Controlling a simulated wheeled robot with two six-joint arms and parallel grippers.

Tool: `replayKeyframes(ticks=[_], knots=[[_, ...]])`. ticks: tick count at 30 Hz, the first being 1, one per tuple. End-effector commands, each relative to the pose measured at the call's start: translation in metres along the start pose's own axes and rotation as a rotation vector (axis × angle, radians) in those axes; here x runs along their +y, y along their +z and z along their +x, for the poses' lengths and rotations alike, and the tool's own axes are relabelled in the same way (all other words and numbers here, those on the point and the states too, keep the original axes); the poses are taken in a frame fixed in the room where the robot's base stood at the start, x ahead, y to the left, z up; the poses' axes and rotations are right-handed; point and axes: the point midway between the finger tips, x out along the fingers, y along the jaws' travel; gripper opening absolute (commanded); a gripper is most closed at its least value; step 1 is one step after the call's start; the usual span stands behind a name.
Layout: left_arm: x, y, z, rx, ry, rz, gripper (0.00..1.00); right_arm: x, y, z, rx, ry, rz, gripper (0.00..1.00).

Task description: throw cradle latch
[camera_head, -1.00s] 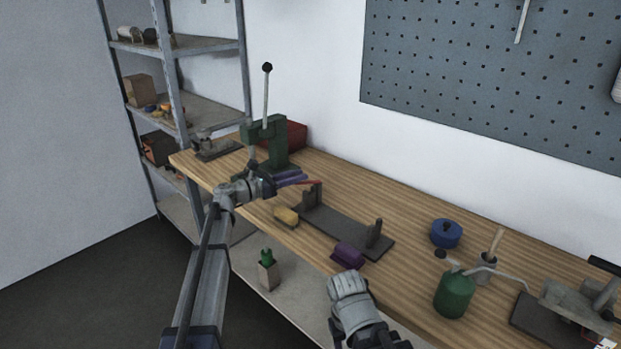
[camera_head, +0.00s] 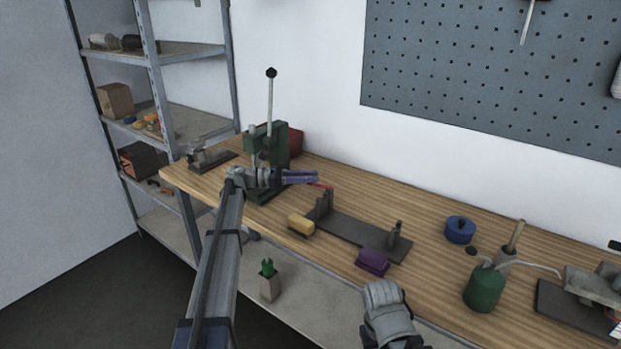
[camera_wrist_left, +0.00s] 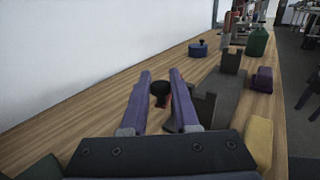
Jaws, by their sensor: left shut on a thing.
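The cradle (camera_head: 352,228) is a dark grey base with two uprights on the wooden bench. A red latch lever (camera_head: 322,186) shows beside its left upright. My left gripper (camera_head: 317,177) reaches in from the left above that end, its purple fingers pointing right. In the left wrist view, the fingers (camera_wrist_left: 161,77) are shut on the lever's black round knob (camera_wrist_left: 160,89); a little red shows below it. The cradle's near upright (camera_wrist_left: 204,108) stands just right of the fingers. The lever's lower part is mostly hidden.
A yellow block (camera_head: 301,224) and a purple block (camera_head: 373,262) lie by the cradle's front side. A green press (camera_head: 277,145) stands behind my left wrist. A blue round tin (camera_head: 460,230) and a green oil can (camera_head: 485,288) stand to the right.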

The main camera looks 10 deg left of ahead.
Motion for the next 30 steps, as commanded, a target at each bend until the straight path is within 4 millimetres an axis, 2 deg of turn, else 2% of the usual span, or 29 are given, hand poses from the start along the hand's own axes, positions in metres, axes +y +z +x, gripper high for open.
replayKeyframes(ticks=[14, 15, 21, 23, 30], knots=[[0.0020, 0.0003, 0.0000, -0.001, -0.008, 0.000, 0.00, 0.0000, 0.0000, -0.0001, 0.000, 0.000, 0.000, 0.50], [0.0020, 0.0004, 0.0001, -0.001, -0.008, 0.000, 0.31, 0.0000, 0.0000, -0.0001, 0.000, 0.000, 0.000, 0.50], [0.0015, 0.0002, 0.0002, -0.001, -0.009, 0.000, 0.53, 0.0000, 0.0000, -0.0001, 0.000, 0.000, 0.000, 0.50], [0.0014, 0.0002, 0.0002, 0.000, -0.010, 0.000, 0.59, 0.0000, 0.0000, -0.0001, 0.000, 0.000, 0.000, 0.50], [0.0009, 0.0001, -0.0001, 0.000, -0.010, 0.000, 0.59, 0.0000, 0.0000, 0.0000, 0.000, 0.000, 0.000, 0.50]])
